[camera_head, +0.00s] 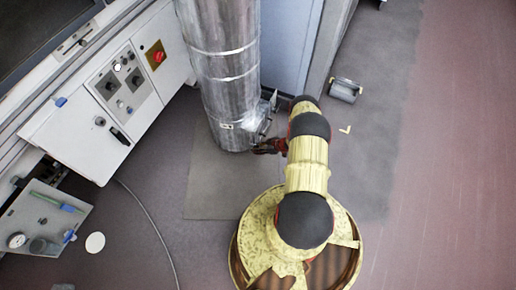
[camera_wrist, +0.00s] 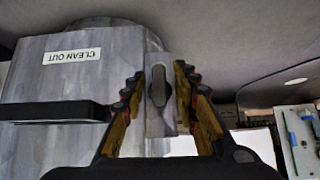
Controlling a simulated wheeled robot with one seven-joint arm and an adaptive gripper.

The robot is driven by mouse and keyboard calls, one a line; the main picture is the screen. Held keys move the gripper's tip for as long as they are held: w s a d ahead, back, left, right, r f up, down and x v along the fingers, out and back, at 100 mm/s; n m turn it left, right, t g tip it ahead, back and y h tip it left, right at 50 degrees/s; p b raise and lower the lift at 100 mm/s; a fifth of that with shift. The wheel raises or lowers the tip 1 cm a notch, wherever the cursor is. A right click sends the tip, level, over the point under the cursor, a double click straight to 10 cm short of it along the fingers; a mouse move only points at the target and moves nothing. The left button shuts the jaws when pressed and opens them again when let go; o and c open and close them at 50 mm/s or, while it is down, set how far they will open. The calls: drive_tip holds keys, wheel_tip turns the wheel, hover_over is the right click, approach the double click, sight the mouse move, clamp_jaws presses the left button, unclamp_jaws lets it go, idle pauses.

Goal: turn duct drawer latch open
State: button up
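The silver duct (camera_head: 228,75) stands upright at the centre top of the head view. In the wrist view the duct (camera_wrist: 35,75) fills the left, with an upside-down "CLEAN OUT" label (camera_wrist: 72,57). The latch (camera_wrist: 158,86) is a grey oblong knob on a flat metal plate (camera_wrist: 160,125), its long side running up and down the picture. My gripper (camera_wrist: 160,88) is open, with one finger on each side of the latch; I cannot tell whether they touch it. In the head view my gripper (camera_head: 268,146) is low at the duct's right side, where the latch cannot be made out.
A black bar handle (camera_wrist: 55,112) sticks out left of my gripper. A white cabinet with a control panel (camera_head: 124,82) stands left of the duct, and a blue-grey panel (camera_head: 290,45) behind it. A small metal object (camera_head: 345,90) lies right of my arm. The floor at right is clear.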

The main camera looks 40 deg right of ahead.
drive_tip(key=shift+s+d+r, duration=0.3)
drive_tip(key=shift+s+r, duration=0.05)
drive_tip(key=shift+r, duration=0.1)
drive_tip(key=v, duration=1)
drive_tip(key=shift+s+r, duration=0.25)
drive_tip(key=shift+s, duration=0.1)
